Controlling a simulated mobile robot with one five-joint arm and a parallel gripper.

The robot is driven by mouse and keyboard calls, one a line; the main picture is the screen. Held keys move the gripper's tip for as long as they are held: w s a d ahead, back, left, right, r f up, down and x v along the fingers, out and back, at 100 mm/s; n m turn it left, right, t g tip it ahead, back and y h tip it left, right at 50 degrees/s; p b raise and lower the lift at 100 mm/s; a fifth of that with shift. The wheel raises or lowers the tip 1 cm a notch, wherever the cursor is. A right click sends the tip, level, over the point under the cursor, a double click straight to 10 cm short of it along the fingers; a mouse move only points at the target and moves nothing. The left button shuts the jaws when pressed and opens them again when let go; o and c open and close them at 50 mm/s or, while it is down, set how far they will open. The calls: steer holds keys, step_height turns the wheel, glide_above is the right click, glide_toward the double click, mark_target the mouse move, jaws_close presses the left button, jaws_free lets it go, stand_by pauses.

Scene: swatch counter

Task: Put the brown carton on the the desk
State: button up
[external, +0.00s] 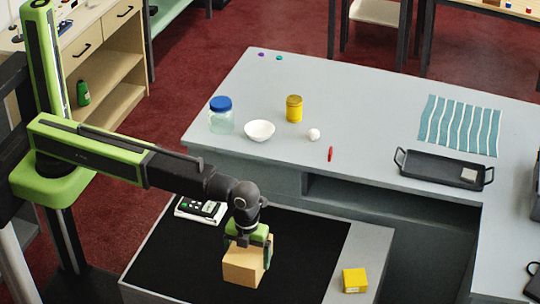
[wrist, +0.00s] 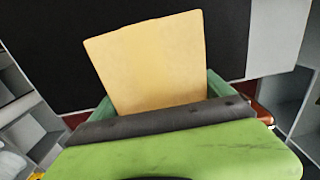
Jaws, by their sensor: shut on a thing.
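The brown carton (external: 243,265) is a light tan box in my gripper (external: 249,250), which is shut on it. In the external view the carton is over the black top of a low grey counter (external: 185,250); I cannot tell whether it touches that surface. In the wrist view the carton (wrist: 150,60) sits between the green fingers of my gripper (wrist: 158,95). The grey desk (external: 385,130) stands behind the low counter and is higher.
On the desk are a blue-lidded jar (external: 221,116), a white bowl (external: 259,130), a yellow can (external: 294,108), a white ball (external: 313,134), a red pen (external: 330,154), a black tray (external: 443,170) and a striped cloth (external: 460,125). A yellow box (external: 355,280) sits on the low counter. The desk's middle has free room.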

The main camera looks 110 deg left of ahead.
steer(key=w+a+f+b, duration=0.1)
steer(key=a+f+b, duration=0.1)
steer(key=a, duration=0.1)
steer(key=w+a+f+b, duration=0.2)
steer(key=a, duration=0.1)
steer(key=w+a+f+b, duration=0.2)
steer(key=a+f+b, duration=0.1)
steer(key=shift+a, duration=0.2)
steer(key=shift+w+a, duration=0.2)
steer(key=shift+a, duration=0.25)
step_height(320, 180, down, 4)
steer(key=b, duration=0.4)
steer(key=shift+f, duration=0.25)
steer(key=shift+r, duration=0.25)
steer(key=shift+f, duration=0.2)
steer(key=o, duration=1.8)
